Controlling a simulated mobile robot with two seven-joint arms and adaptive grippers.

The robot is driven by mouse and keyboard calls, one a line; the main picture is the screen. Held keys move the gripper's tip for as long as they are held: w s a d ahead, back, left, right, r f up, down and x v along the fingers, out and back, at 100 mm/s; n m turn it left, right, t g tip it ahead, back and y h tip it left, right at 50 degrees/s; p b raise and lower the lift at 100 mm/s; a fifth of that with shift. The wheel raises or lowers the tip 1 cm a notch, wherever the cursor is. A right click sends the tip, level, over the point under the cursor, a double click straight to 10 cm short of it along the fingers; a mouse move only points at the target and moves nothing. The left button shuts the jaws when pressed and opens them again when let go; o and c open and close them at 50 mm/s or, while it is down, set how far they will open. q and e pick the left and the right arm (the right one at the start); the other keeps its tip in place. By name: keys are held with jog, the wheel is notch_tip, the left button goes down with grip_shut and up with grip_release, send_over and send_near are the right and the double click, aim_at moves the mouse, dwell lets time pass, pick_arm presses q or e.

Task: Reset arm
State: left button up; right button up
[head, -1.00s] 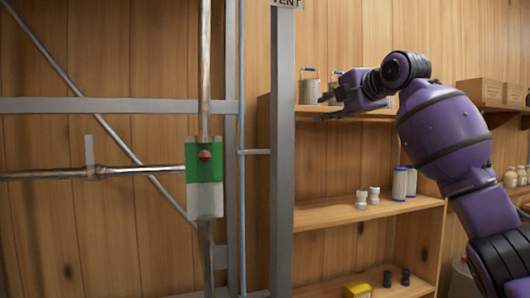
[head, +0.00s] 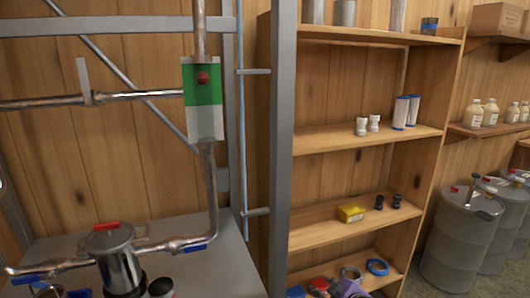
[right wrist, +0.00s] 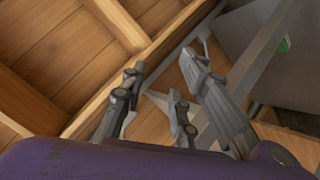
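My right gripper (right wrist: 165,88) shows in the right wrist view with its grey fingers spread apart and nothing between them. My purple arm housing fills the bottom of that view. Wooden shelf boards lie behind the fingers on the left and a grey metal frame on the right. My left gripper is in neither current view.
A wooden shelf unit (head: 365,137) stands beside a grey metal post (head: 282,150). Pipework with a green-and-white plate (head: 203,100) is at left, above a grey bench (head: 215,272). Metal drums (head: 460,240) stand on the right.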

jog(key=s+f+m, duration=0.5)
jog(key=s+f, duration=0.7)
jog(key=s, duration=0.5)
jog(key=s+f+m+g+h, duration=0.1)
jog(key=s+f+m, duration=0.1)
jog(key=s, duration=0.8)
jog(key=s+f+m+h, duration=0.1)
jog(key=s+f+m, duration=0.2)
jog(key=s, duration=0.7)
jog(key=shift+s+d+m+g, duration=0.15)
jog(key=shift+s+m+g, duration=0.15)
jog(key=shift+s+g, duration=0.1)
